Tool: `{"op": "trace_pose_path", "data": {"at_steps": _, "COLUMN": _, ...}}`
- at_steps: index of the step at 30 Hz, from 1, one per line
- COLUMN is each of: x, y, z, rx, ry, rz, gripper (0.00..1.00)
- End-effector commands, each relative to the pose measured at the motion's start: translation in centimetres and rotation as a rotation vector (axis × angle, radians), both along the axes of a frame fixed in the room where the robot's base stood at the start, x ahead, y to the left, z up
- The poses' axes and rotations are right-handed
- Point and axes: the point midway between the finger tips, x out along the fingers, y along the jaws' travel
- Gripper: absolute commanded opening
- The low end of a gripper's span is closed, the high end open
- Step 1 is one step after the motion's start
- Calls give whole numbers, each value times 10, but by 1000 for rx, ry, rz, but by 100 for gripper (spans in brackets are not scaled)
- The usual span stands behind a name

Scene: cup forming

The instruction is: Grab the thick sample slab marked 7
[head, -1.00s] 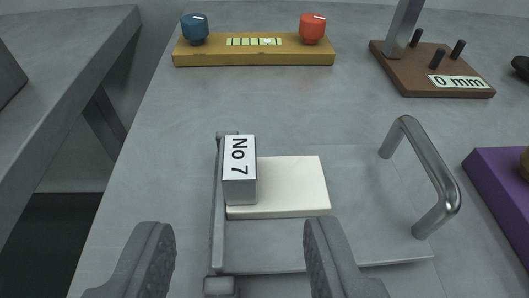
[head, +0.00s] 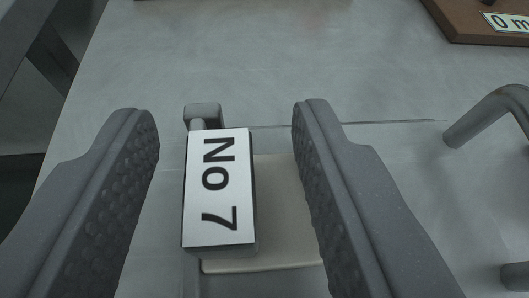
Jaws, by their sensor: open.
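A grey block with a white label reading "No 7" (head: 218,190) lies between the fingers of my gripper (head: 224,115). A cream slab (head: 276,205) shows to the right of the block, touching or just below it; which of the two cannot be told. Its right side is partly hidden by my right finger. My gripper is open, with one finger on each side of the block and slab. The gap to the block is smaller on the left, and neither finger visibly touches it.
The slab lies on a flat metal plate (head: 410,150) with a bent metal handle (head: 490,112) at right. A rail with a square end post (head: 204,110) runs under the block's left side. A brown board (head: 465,22) marked "0 m" is at the top right.

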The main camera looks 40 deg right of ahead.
Motion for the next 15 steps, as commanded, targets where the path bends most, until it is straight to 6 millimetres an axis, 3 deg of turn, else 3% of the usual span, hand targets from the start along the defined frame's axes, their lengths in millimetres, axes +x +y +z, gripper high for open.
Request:
{"op": "trace_pose_path", "data": {"at_steps": 2, "x": 0, "y": 0, "z": 0, "rx": 0, "ry": 0, "rz": 0, "gripper": 36}}
{"op": "trace_pose_path", "data": {"at_steps": 6, "x": 0, "y": 0, "z": 0, "rx": 1, "ry": 1, "rz": 0, "gripper": 0}}
{"op": "trace_pose_path", "data": {"at_steps": 15, "x": -1, "y": 0, "z": 0, "rx": 0, "ry": 1, "rz": -1, "gripper": 0}}
